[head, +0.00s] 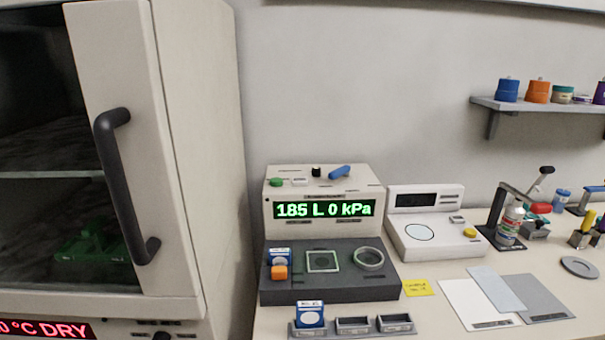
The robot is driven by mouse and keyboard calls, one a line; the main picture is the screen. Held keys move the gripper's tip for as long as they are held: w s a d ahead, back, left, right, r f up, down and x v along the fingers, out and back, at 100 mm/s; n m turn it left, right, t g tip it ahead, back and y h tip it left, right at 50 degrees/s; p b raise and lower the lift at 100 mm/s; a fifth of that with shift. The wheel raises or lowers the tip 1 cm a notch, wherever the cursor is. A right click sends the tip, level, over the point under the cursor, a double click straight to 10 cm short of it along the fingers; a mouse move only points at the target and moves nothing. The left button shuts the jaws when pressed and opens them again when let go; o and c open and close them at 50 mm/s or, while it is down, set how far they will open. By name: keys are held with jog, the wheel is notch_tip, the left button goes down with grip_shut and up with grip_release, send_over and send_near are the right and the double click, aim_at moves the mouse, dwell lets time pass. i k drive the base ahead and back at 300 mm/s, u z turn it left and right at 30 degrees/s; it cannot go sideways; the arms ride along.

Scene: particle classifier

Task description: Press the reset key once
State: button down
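A beige instrument (375,192) with a dark grey base stands on the bench in the middle of the head view. Its green display (323,209) reads "185 L 0 kPa". Its sloping upper panel carries a green button (277,183), a small white key (299,182), a black knob (316,172) and a blue lever (339,172). The labels are too small to read, so I cannot tell which control is the reset key. My gripper is not in view.
A tall oven (192,150) with its handle fills the left side. On the instrument's base (330,292) sit a blue-and-orange item, a square frame and a ring. A tray (375,331) stands in front. A white balance (435,245), sheets and tools lie to the right.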

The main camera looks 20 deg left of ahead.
aim_at(296, 182)
jog(key=u, duration=0.6)
jog(key=i, duration=0.85)
jog(key=u, duration=0.7)
